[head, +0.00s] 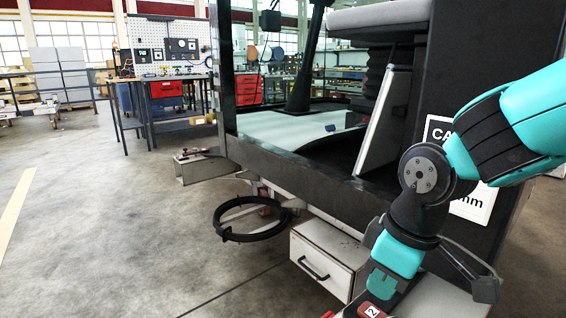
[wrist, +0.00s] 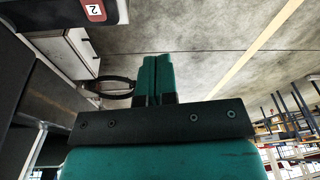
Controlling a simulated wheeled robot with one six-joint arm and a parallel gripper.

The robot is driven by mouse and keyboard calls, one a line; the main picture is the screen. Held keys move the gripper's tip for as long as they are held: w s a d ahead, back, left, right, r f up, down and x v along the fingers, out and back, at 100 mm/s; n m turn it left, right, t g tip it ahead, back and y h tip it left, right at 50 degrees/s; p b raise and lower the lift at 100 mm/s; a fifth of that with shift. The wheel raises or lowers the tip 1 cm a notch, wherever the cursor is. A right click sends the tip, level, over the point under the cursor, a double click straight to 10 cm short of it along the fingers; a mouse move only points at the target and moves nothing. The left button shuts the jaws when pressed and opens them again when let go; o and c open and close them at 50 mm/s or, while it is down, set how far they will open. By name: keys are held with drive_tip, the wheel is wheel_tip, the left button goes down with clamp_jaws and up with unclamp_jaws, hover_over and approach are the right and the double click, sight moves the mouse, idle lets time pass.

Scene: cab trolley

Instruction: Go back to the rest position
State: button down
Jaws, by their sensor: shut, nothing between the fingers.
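My gripper (wrist: 157,66) shows in the wrist view with its two teal fingers pressed together and nothing between them. The fingers stand over bare floor in that picture and touch nothing that I can see. In the head view my teal and black arm reaches in from the right and bends down in front of the cab; the fingertips cannot be made out clearly there.
The dark cab (head: 300,160) stands close behind my arm. Below it are a white drawer box (head: 325,262) and a black hose coil (head: 240,233). A red label marked 2 (head: 371,311) lies at the bottom edge. Open floor (head: 110,230) spreads to the left.

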drive_tip(key=s+r+m+y+b, duration=0.2)
drive_tip(key=s+m, duration=0.1)
drive_tip(key=s, duration=0.9)
wheel_tip(320, 180, up, 38)
drive_tip(key=p, duration=3.8)
drive_tip(key=shift+w+d+f+g, duration=0.15)
drive_tip(key=shift+d+f+g, duration=0.05)
drive_tip(key=shift+d+g, duration=0.2)
